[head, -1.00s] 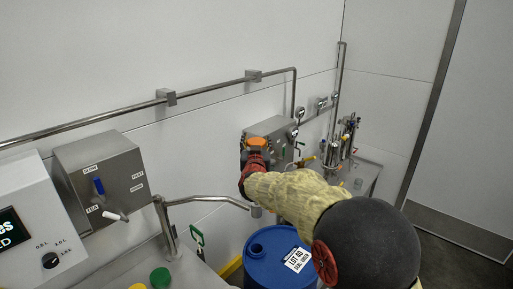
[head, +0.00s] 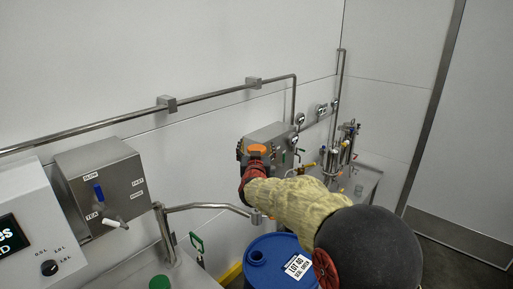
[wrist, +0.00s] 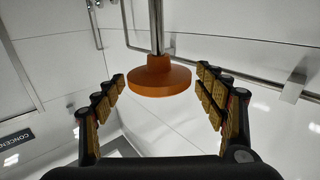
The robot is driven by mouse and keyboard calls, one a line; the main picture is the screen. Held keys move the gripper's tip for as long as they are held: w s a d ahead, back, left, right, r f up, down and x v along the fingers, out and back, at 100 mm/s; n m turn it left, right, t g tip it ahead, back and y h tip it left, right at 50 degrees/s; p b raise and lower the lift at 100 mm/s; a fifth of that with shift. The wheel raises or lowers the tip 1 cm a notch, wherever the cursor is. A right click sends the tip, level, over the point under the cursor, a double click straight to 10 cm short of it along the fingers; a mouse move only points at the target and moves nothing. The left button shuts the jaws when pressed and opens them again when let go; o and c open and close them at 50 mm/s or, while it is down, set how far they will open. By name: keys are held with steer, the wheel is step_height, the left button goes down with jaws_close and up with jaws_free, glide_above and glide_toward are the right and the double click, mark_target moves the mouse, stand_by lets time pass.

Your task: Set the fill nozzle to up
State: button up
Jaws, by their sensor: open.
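An orange disc-shaped knob (wrist: 159,78) on a steel stem (wrist: 156,25) stands between the spread fingers in the wrist view. My gripper (wrist: 160,90) is open, with clear gaps on both sides of the knob. In the head view my gripper (head: 255,162) is at the far end of my arm, with an orange part (head: 258,150) showing at its tip. A bent steel pipe (head: 208,206) reaches out over the blue drum (head: 262,270) with its end near the drum's rim. I cannot tell which of these is the fill nozzle.
A steel box with a blue-handled lever and a white-handled one (head: 105,187) is on the left wall, beside a white panel with a black dial (head: 35,240). A steel cabinet (head: 272,136) and gauges stand behind my gripper. A rail (head: 215,92) runs along the wall.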

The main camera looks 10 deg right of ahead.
steer(key=shift+s, duration=0.1)
steer(key=v, duration=1.2)
steer(key=shift+f, duration=0.1)
